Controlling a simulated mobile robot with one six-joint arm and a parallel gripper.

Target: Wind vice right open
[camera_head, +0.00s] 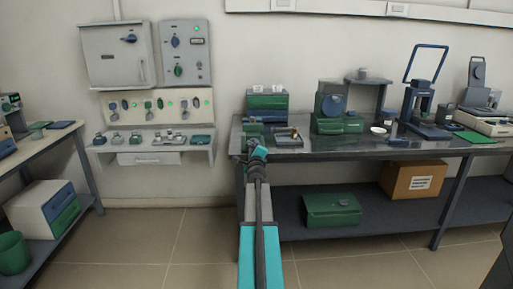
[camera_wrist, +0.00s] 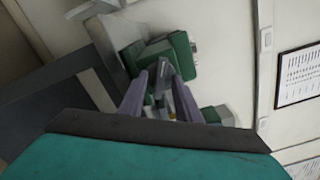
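My gripper (camera_head: 258,152) is at the front left end of the dark bench, close to the small devices there. Which one is the right vice is unclear.
A green and blue box (camera_head: 267,104) stands behind the small devices. A larger green machine (camera_head: 337,112) stands further right on the bench (camera_head: 350,147). A wall shelf (camera_head: 150,148) with small items is at the left. The floor (camera_head: 180,230) left of my arm is clear.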

